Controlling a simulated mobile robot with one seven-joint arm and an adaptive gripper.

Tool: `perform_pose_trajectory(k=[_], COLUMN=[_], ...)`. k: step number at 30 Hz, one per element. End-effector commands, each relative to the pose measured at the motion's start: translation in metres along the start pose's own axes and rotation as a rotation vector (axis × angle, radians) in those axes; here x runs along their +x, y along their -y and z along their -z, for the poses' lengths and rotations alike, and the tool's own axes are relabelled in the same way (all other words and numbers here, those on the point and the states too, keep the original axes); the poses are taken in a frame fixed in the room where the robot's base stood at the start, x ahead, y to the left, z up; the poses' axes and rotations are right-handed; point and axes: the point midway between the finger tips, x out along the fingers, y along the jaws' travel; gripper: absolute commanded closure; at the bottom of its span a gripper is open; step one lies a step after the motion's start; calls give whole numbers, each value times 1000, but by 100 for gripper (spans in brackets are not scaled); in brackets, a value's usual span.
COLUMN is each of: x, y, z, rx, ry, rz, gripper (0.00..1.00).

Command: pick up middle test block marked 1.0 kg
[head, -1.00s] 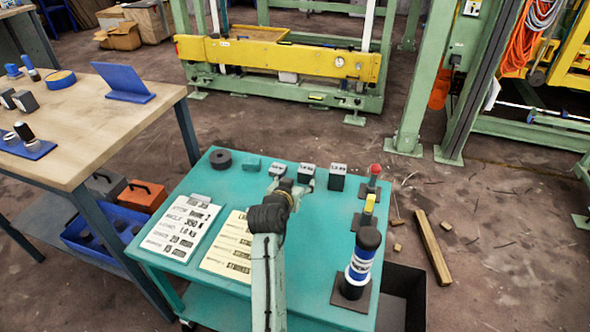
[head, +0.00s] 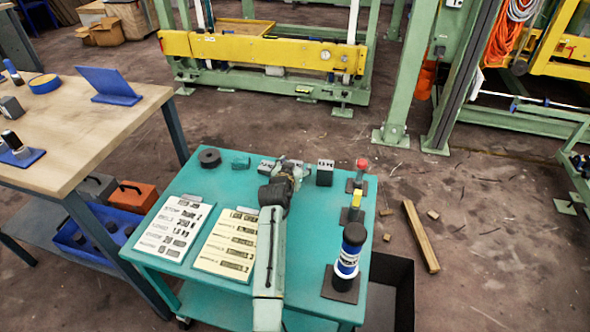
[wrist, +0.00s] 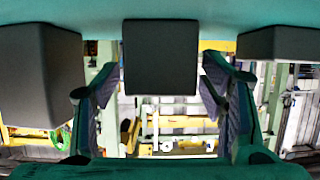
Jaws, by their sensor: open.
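Several dark test blocks with white-labelled tops stand in a row at the far side of the teal cart. The left block (head: 265,167) and the right block (head: 325,173) show in the head view; the middle one is mostly hidden behind my gripper (head: 290,166). In the wrist view, which is upside down, the middle block (wrist: 160,57) sits centred between my open fingers, with a gap on each side. How deep it lies between them I cannot tell. The neighbouring blocks stand outside the fingers, at left (wrist: 40,75) and right (wrist: 280,43).
The cart (head: 190,185) also holds a black ring (head: 209,158), a small teal block (head: 241,163), two printed sheets, a red-topped button (head: 361,165), a yellow-topped piece (head: 356,200) and a blue-white cylinder (head: 348,255). A wooden workbench (head: 70,150) stands at left.

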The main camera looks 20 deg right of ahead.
Motion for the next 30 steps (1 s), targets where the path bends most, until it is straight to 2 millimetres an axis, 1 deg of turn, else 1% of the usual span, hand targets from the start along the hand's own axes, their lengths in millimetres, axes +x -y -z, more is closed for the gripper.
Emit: perform_pose_trajectory(k=[3, 4, 30], x=[0, 0, 0], y=[0, 0, 0], z=[0, 0, 0], rx=[0, 0, 0], ry=[0, 0, 0], rz=[0, 0, 0], gripper=[35, 36, 94])
